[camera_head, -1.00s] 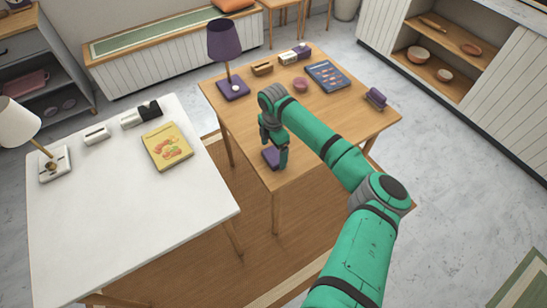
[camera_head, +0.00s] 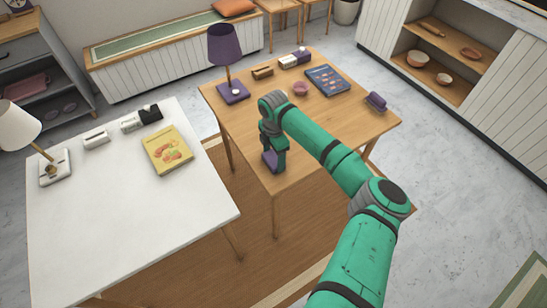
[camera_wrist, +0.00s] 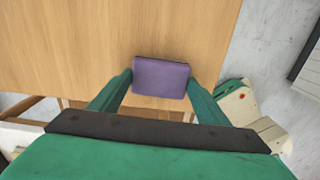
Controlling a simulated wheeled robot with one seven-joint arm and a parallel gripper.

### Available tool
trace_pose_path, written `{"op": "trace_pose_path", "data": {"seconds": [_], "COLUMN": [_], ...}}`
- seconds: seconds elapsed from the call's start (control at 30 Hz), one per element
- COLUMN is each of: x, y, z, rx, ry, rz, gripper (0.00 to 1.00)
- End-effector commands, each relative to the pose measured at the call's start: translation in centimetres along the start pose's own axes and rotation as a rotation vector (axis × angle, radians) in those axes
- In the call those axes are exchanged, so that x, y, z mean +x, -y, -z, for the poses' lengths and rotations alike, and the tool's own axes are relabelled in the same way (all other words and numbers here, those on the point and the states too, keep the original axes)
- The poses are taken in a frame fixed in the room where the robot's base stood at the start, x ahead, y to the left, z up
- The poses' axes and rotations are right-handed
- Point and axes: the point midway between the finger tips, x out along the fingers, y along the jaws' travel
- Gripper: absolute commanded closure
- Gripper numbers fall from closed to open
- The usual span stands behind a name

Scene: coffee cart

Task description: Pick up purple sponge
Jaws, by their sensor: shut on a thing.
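The purple sponge (camera_wrist: 161,78) lies between the two fingers of my gripper (camera_wrist: 160,84) in the wrist view. My gripper is shut on it, one finger at each side. In the head view the sponge (camera_head: 268,162) shows beside the green fingers of my gripper (camera_head: 272,158), near the front left edge of the wooden table (camera_head: 330,135). The fingers hide part of it there. I cannot tell whether the sponge touches the table top.
A purple lamp (camera_head: 224,50), a pink bowl (camera_head: 300,88), a blue book (camera_head: 327,79) and a purple item in a holder (camera_head: 376,101) stand on the wooden table. A white table (camera_head: 120,220) with a yellow book (camera_head: 167,149) is at the left.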

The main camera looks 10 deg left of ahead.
Motion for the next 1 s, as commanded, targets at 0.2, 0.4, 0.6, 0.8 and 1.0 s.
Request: {"op": "trace_pose_path", "data": {"seconds": [0.2, 0.4, 0.6, 0.8, 1.0], "x": [-2.4, -6.2, -9.5, -11.2, -12.2], "y": [-0.1, 2.5, 6.3, 9.6, 11.6], "z": [0.0, 1.4, 3.4, 5.3, 6.4], "rx": [-0.001, -0.002, -0.001, -0.001, -0.001], "ry": [0.000, -0.001, -0.002, -0.001, 0.000], "rz": [-0.002, -0.005, -0.002, -0.003, -0.001], "gripper": [0.52, 0.52, 0.52, 0.52, 0.52]}}
